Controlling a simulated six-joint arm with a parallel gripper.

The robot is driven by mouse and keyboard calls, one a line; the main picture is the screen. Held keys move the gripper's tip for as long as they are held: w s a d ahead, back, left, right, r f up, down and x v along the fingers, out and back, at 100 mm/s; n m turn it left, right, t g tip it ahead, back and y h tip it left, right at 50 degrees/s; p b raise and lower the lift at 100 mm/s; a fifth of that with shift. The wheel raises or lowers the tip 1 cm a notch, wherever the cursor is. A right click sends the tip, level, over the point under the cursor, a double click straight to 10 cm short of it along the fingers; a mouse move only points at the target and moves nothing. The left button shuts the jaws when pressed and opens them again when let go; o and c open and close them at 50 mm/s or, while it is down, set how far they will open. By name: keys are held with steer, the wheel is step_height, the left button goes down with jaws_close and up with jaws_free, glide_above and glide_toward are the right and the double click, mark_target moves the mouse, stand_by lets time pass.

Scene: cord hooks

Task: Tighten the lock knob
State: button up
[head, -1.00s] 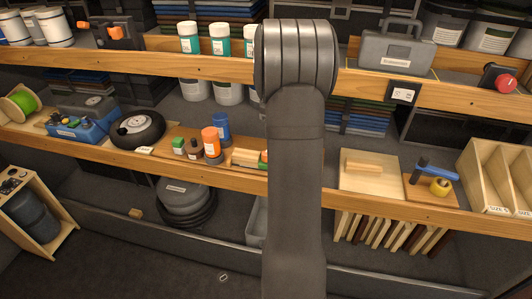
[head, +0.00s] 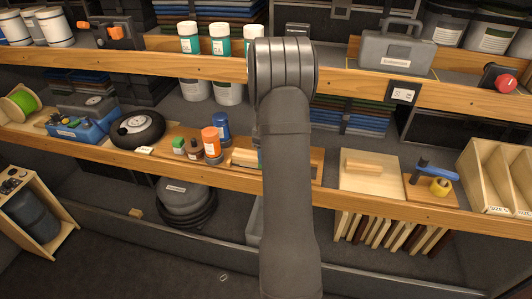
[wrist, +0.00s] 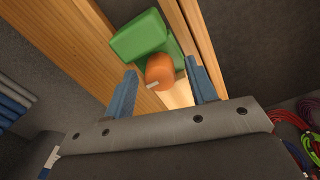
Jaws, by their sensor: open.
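In the wrist view, an orange rounded knob (wrist: 160,72) with a small pale tab sits against a green block (wrist: 140,37) on a wooden surface. I take the orange knob to be the lock knob. My gripper (wrist: 161,69) is open, with one blue finger to the left of the knob and one to the right. A gap shows beside the knob on both sides; I cannot tell whether the fingertips reach its depth. In the head view my own arm hides the knob and most of the gripper.
The wooden shelf edge (head: 120,160) runs across the head view. Orange and blue bottles (head: 211,142) stand left of my arm. A light board with a wooden handle (head: 365,172) lies to the right. An upper shelf (head: 200,68) crosses behind my arm.

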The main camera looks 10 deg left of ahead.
steer(key=shift+f, duration=0.15)
steer(key=shift+c, duration=0.4)
steer(key=c, duration=0.9)
steer(key=shift+m, duration=1.5)
steer(key=o, duration=1)
